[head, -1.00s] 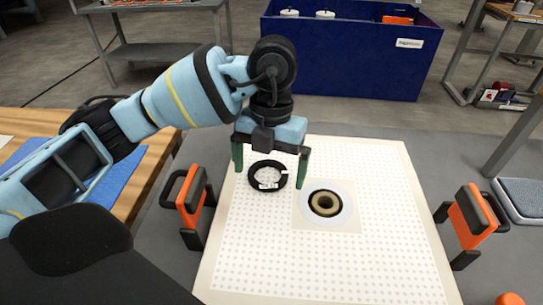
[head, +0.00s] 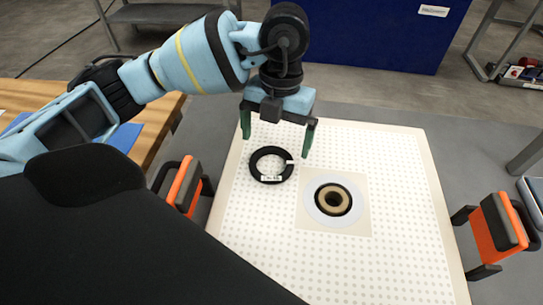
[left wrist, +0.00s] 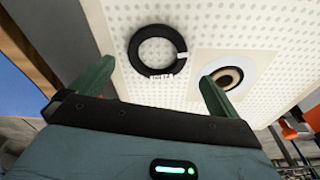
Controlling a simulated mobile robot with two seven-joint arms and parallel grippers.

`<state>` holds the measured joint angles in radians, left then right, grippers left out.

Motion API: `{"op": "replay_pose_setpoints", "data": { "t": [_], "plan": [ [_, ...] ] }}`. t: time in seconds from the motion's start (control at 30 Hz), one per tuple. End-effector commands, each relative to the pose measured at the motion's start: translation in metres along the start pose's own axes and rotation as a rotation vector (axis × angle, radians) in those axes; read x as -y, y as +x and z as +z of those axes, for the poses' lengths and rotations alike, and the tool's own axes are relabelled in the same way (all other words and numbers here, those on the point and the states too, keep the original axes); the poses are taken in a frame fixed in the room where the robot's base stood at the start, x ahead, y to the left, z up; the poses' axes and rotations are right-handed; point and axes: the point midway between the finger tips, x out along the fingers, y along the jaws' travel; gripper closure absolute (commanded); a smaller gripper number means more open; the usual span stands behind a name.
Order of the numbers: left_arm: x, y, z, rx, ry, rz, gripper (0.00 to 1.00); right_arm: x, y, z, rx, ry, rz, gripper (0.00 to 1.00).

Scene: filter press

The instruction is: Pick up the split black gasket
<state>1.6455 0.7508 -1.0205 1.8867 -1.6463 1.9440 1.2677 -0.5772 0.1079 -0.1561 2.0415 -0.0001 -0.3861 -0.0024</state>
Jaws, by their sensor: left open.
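The split black gasket (head: 257,168) lies flat on the white dotted plate (head: 245,235), with a gap at its right side and a small white label on its near edge. It also shows in the left wrist view (left wrist: 134,48), beyond my fingertips. My left gripper (head: 277,140) is open and empty. Its green fingers are spread wide, above and behind the gasket in the head view, not touching it. My right gripper is not in view.
A white disc (head: 316,208) with a black and tan ring at its centre sits right of the gasket. Orange and black handles (head: 183,185) (head: 497,225) flank the plate. A blue bin (head: 380,35) stands behind.

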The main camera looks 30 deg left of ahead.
Motion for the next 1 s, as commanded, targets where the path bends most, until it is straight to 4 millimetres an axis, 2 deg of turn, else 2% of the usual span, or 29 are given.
{"op": "replay_pose_setpoints", "data": {
  "t": [0.17,0.4,0.5,0.77,1.0],
  "plan": [
    [-0.002,0.008,0.0,-0.001,-0.001,0.002,0.0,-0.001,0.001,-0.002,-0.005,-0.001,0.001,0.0],
    [-0.004,0.041,-0.002,-0.001,0.001,0.001,0.0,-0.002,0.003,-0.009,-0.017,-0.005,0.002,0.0],
    [-0.004,0.049,-0.001,0.0,0.001,0.0,0.0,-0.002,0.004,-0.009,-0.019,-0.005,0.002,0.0],
    [-0.004,0.052,-0.001,0.001,0.001,0.0,0.0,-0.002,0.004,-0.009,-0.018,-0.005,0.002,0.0],
    [-0.004,0.051,-0.001,0.001,0.001,0.0,0.29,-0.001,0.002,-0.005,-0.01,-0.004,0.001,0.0]
  ]
}}
